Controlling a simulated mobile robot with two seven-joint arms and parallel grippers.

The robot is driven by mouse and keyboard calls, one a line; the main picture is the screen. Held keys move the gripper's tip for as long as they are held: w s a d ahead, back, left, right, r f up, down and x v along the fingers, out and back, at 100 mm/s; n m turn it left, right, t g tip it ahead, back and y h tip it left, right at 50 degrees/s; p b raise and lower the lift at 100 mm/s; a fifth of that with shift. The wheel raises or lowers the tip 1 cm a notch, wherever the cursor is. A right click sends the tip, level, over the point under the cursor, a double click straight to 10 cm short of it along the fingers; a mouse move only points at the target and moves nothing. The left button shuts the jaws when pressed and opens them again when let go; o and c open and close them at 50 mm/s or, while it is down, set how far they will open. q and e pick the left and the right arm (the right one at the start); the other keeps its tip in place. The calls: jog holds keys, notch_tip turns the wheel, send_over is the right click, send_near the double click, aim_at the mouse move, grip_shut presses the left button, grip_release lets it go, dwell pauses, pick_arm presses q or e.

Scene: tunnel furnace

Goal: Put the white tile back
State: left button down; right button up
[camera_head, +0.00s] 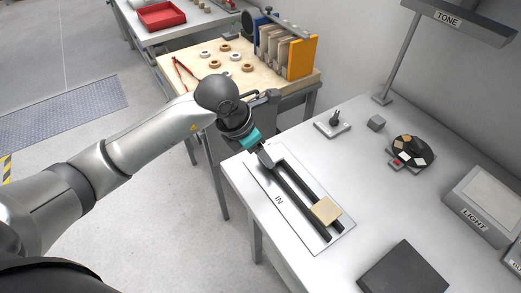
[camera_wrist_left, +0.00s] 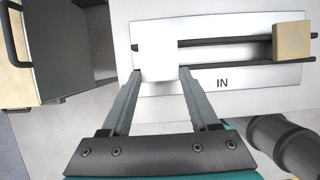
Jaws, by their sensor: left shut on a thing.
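A tan tile (camera_head: 325,210) lies across the other end of the rails and also shows in the wrist view (camera_wrist_left: 291,40). My right gripper is not in view.
A dark round holder (camera_head: 422,158) with several small tiles stands on the white table (camera_head: 345,165). A grey LIGHT box (camera_head: 487,205) and a dark slab (camera_head: 404,270) are to the right and front. A wooden-topped bench (camera_head: 203,80) with rings and upright panels stands behind.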

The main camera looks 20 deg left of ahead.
pick_arm(q)
jog(key=shift+c, duration=0.7)
grip_release()
jog(key=shift+r+p, duration=0.6)
jog(key=p+v, duration=0.1)
jog(key=v, duration=1.1)
jog(key=shift+d, duration=0.15)
